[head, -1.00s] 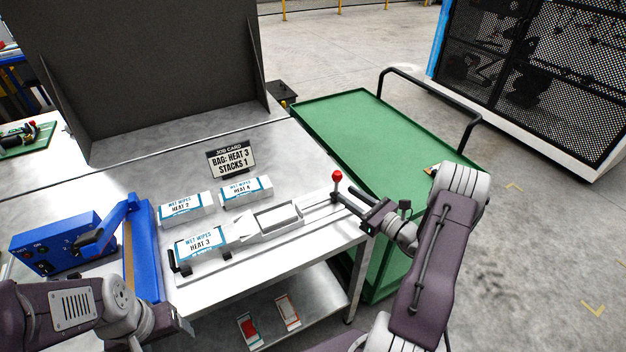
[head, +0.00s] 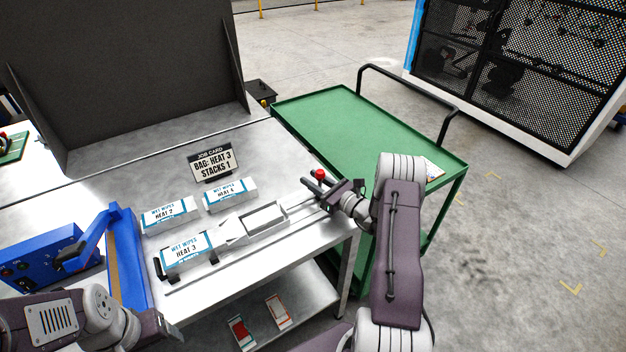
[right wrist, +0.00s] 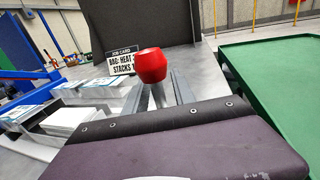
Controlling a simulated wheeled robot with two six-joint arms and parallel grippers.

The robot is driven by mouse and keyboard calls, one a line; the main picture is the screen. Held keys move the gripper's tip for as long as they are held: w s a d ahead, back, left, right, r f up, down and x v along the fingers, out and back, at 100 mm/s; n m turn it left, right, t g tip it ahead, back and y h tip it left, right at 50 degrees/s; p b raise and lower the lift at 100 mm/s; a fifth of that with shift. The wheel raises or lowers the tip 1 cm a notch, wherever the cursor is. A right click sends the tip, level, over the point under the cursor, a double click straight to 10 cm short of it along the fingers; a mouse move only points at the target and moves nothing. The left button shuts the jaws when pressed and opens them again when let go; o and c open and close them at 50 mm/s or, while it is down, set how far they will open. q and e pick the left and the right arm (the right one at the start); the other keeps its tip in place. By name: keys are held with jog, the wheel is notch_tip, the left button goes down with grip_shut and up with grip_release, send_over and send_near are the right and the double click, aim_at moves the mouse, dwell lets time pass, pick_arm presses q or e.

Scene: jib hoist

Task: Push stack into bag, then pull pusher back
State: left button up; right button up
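The Heat 3 wet wipes bag (head: 188,250) lies at the left end of a metal slide, against the tapered end of an open-topped tray (head: 264,217). A pale block inside the tray may be the stack. The pusher's red knob (head: 320,174) stands over the right end of the rails; it also shows close in the right wrist view (right wrist: 151,65). My right gripper (head: 337,193) is at the knob's stem, just below the knob.
Heat 2 (head: 168,216) and Heat 4 (head: 230,195) packs lie behind the slide. The job card (head: 212,163) reads "Bag: Heat 3, Stacks 1". A blue sealer (head: 45,262) stands left. A green cart (head: 355,130) stands close behind my right arm.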

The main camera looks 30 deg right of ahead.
grip_shut()
dwell(1.2)
